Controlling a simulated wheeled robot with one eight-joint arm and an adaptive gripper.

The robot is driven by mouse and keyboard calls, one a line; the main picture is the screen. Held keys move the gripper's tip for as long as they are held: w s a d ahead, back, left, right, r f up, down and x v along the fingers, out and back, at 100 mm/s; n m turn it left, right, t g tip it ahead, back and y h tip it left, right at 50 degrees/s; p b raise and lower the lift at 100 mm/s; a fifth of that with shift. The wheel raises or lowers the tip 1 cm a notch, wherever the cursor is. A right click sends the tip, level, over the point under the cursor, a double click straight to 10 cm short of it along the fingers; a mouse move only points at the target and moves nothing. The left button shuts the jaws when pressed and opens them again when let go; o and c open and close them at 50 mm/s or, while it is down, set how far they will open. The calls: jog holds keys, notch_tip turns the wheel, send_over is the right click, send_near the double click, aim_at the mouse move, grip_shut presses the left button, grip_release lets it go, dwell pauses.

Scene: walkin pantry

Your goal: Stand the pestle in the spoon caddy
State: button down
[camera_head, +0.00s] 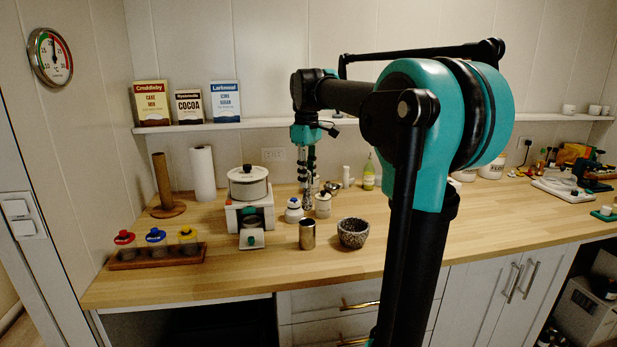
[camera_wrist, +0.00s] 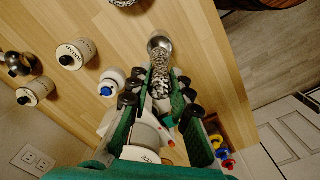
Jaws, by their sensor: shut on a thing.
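My gripper (camera_head: 306,172) points down above the counter and is shut on the speckled grey pestle (camera_head: 308,195). In the wrist view the pestle (camera_wrist: 162,76) extends beyond the fingertips (camera_wrist: 160,98). The metal cylinder (camera_head: 307,237), which looks like the spoon caddy, stands upright at the front of the counter. In the head view its rim lies just below the pestle's lower end. In the wrist view the caddy (camera_wrist: 157,38) is partly hidden behind the pestle's end. The pestle appears outside the caddy; the exact gap is unclear.
A speckled mortar (camera_head: 353,234) stands right of the caddy. A blue-capped jar (camera_head: 293,211) and a white canister (camera_head: 323,206) stand behind. A scale with a pot (camera_head: 248,183) is at left. The counter's front edge is close to the caddy.

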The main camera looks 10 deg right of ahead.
aim_at(307, 191)
jog(key=shift+f, duration=5.45)
jog(key=shift+f, duration=0.65)
jog(key=c, duration=1.3)
grip_release()
jog(key=shift+o, duration=0.5)
jog(key=o, duration=0.4)
jog(key=shift+c, duration=0.2)
jog(key=shift+r, duration=0.1)
jog(key=shift+r, duration=3.4)
